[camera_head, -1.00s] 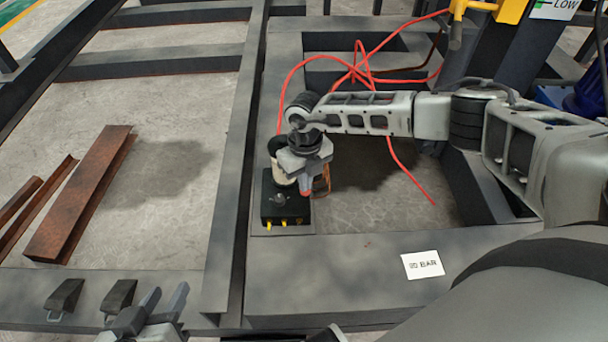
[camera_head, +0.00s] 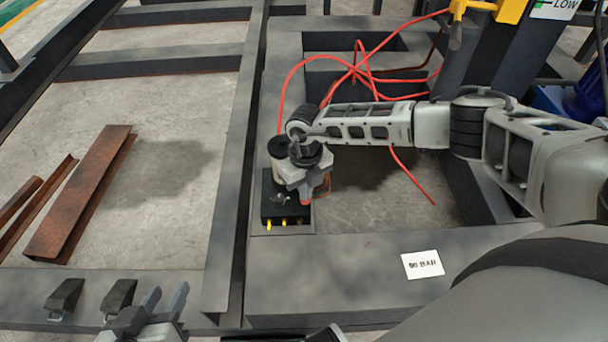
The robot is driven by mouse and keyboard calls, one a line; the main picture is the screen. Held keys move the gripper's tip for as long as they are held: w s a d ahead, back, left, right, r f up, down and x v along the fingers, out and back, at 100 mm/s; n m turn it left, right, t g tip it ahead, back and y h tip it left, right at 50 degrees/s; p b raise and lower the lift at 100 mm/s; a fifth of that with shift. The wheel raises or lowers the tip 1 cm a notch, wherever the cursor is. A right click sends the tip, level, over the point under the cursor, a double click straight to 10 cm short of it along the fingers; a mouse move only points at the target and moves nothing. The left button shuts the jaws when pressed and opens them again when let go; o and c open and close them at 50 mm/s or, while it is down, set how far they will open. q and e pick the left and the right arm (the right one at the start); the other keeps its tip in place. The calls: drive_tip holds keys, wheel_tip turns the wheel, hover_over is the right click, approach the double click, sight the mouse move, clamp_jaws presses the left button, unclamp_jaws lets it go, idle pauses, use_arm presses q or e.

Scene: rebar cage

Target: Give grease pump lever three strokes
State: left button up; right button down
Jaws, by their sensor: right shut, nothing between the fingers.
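The grease pump (camera_head: 270,206) is a black box with yellow fittings on its front and a pale, dark-capped cylinder (camera_head: 281,165) behind. It sits on the dark steel frame. My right gripper (camera_head: 306,198) points down at the pump's right side, shut, with a red-orange tip beside the box. The pump lever cannot be made out clearly; the gripper and wrist cover that side. Whether the gripper touches the lever cannot be told. My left gripper (camera_head: 165,301) is at the bottom left, its two grey fingers spread apart, with nothing between them.
A red hose (camera_head: 345,68) loops behind the pump and under my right arm. Rusty steel angles (camera_head: 84,190) lie on the floor at left. Two dark wedge blocks (camera_head: 66,295) sit on the front beam.

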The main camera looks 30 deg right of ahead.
drive_tip(key=shift+s+a+f, duration=0.1)
drive_tip(key=shift+s+f, duration=0.05)
drive_tip(key=shift+f, duration=0.1)
drive_tip(key=shift+s+a+f, duration=0.15)
drive_tip(key=shift+s+f, duration=0.2)
drive_tip(key=shift+f, duration=0.35)
drive_tip(key=shift+s+a+f, duration=0.15)
drive_tip(key=shift+s+f, duration=0.15)
drive_tip(key=shift+f, duration=0.15)
drive_tip(key=shift+s+a+f+b, duration=0.15)
drive_tip(key=shift+s+f+b, duration=0.2)
drive_tip(key=shift+f, duration=0.3)
